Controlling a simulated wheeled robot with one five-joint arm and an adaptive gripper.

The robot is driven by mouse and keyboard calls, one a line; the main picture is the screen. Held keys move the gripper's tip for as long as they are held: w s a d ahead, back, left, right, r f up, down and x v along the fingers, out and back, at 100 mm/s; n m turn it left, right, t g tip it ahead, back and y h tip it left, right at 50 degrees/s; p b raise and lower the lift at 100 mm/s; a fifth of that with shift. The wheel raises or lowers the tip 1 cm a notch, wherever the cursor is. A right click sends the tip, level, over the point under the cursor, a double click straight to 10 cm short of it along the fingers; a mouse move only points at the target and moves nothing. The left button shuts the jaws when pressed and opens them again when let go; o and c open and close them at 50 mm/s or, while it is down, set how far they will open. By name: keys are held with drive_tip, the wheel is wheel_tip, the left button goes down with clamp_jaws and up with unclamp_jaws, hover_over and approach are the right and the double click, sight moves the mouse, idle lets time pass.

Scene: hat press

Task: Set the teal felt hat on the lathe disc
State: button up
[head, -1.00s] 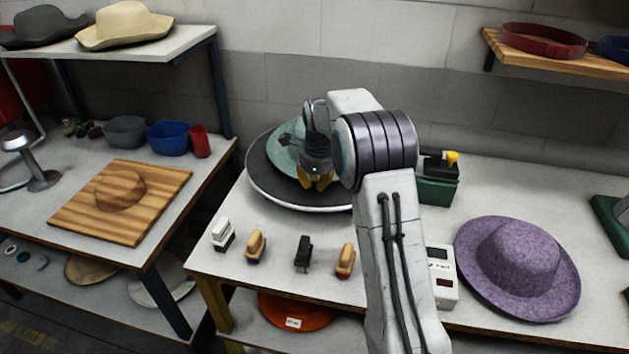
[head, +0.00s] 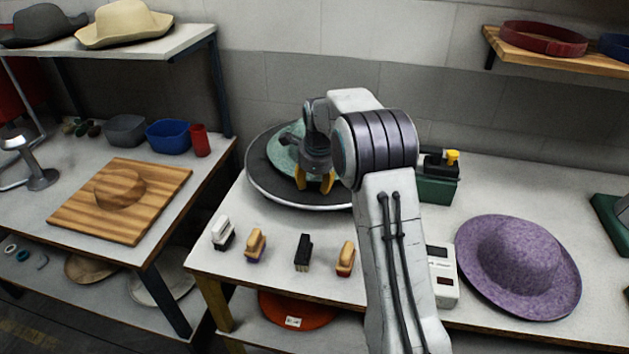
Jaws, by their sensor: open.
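The teal felt hat (head: 284,152) lies on the dark round lathe disc (head: 258,177) with its pale rim, on the middle table. My gripper (head: 315,188) is above the disc, at the front of the hat, with its yellow fingers spread open and pointing down. My gripper and arm hide much of the hat and the right part of the disc. I cannot tell whether the fingers touch the hat or how well it is centred.
Several small brushes (head: 256,245) stand along the table front. A purple hat (head: 518,266), a white box (head: 441,262) and a green box (head: 437,187) stand to the right. A wooden board (head: 75,215) lies on the left table.

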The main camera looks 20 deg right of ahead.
drive_tip(key=v, duration=1.2)
drive_tip(key=s+a+f+n+g, duration=0.2)
drive_tip(key=s+f+n, duration=0.75)
drive_tip(key=n, duration=0.95)
drive_tip(key=s+a+r+n+t, duration=0.1)
drive_tip(key=s+r, duration=0.1)
drive_tip(key=s, duration=0.6)
drive_tip(key=s+a+r+n, duration=0.2)
drive_tip(key=s, duration=0.6)
drive_tip(key=s+a+r+n+t, duration=0.1)
drive_tip(key=s+a+r+n, duration=0.1)
drive_tip(key=s, duration=0.6)
drive_tip(key=shift+a+r+t, duration=0.25)
drive_tip(key=shift+r+t, duration=0.05)
drive_tip(key=shift+r, duration=0.05)
drive_tip(key=shift+d, duration=0.15)
